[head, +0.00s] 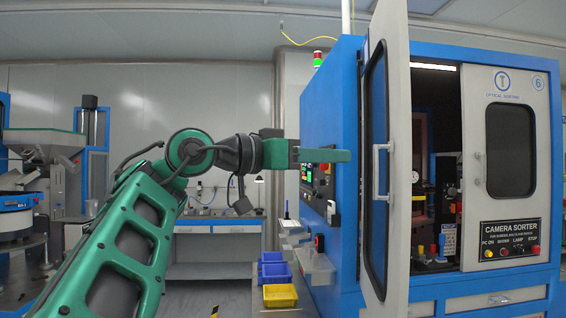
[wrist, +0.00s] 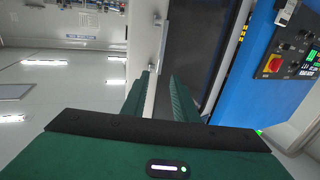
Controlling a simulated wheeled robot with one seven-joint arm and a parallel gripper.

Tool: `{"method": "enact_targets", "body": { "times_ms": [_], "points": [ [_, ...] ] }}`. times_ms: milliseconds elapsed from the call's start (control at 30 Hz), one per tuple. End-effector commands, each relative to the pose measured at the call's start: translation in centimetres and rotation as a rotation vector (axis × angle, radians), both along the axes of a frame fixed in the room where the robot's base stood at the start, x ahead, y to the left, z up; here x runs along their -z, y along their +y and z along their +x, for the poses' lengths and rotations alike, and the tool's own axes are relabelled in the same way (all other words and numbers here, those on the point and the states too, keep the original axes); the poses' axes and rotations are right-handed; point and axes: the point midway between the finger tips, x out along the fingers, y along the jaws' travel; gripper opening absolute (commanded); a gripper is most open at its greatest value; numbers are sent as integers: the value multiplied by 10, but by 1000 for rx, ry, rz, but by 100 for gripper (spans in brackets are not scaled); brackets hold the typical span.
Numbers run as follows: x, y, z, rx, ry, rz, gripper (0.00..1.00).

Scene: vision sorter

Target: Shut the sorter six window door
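The sorter six window door (head: 397,110) stands swung wide open in the head view, a white panel with a dark window and a bar handle (head: 380,172). It shows nearly edge-on. My gripper (head: 349,156) is level with the handle, its fingertips just left of the door in the picture. In the wrist view my gripper (wrist: 160,82) has its two green fingers apart, with a pale strip of the door (wrist: 156,55) showing in the gap. The dark window (wrist: 205,40) lies to the right. Contact with the door cannot be told.
The blue sorter cabinet (head: 333,90) has a control panel (head: 318,180) on its left side. Its opening shows machinery inside, beside a closed white panel (head: 510,200) marked 6. Blue bins (head: 272,270) and a yellow bin (head: 280,296) stand low at the left.

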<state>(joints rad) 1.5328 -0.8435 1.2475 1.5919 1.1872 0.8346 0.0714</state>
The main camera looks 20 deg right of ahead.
Motion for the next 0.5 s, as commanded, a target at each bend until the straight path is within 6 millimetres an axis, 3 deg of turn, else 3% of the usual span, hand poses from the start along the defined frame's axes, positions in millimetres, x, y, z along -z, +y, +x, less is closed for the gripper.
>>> {"method": "enact_targets", "body": {
  "times_ms": [500],
  "points": [
    [1, -78, 5, -2, 2, 5, 27]
  ]
}}
